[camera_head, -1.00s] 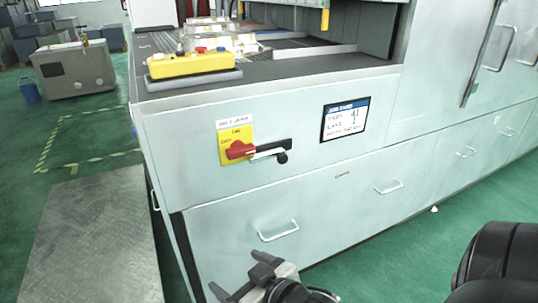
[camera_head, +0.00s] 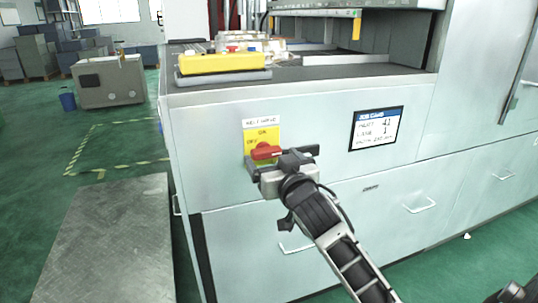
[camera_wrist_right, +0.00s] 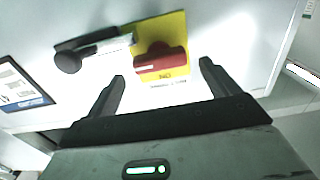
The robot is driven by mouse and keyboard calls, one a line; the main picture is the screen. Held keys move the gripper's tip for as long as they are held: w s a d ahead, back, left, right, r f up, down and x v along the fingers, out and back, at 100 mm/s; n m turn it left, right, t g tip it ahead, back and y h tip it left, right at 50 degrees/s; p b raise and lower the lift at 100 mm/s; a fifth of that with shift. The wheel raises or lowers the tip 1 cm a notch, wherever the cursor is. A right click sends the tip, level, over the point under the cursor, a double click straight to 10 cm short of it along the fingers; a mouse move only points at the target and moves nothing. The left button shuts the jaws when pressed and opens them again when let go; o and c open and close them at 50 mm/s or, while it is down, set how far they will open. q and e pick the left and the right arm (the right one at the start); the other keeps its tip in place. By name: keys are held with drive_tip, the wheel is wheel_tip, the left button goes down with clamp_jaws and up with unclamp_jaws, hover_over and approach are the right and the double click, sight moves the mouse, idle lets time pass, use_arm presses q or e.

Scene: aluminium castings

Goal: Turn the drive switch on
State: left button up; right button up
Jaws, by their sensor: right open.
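The drive switch is a red handle (camera_head: 265,152) on a yellow plate (camera_head: 262,136) marked ON and OFF, on the front of the pale cabinet. My left gripper is out of view.
A job card (camera_head: 376,128) is fixed to the cabinet right of the switch. A yellow control box (camera_head: 222,63) sits on the ledge above. Drawer handles (camera_head: 419,206) stick out lower down. A grey floor plate (camera_head: 110,240) lies at the left.

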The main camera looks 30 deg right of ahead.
sight(265, 151)
drive_tip(key=shift+x, duration=1.5)
drive_tip(key=shift+c, duration=0.4)
drive_tip(key=c, duration=0.9)
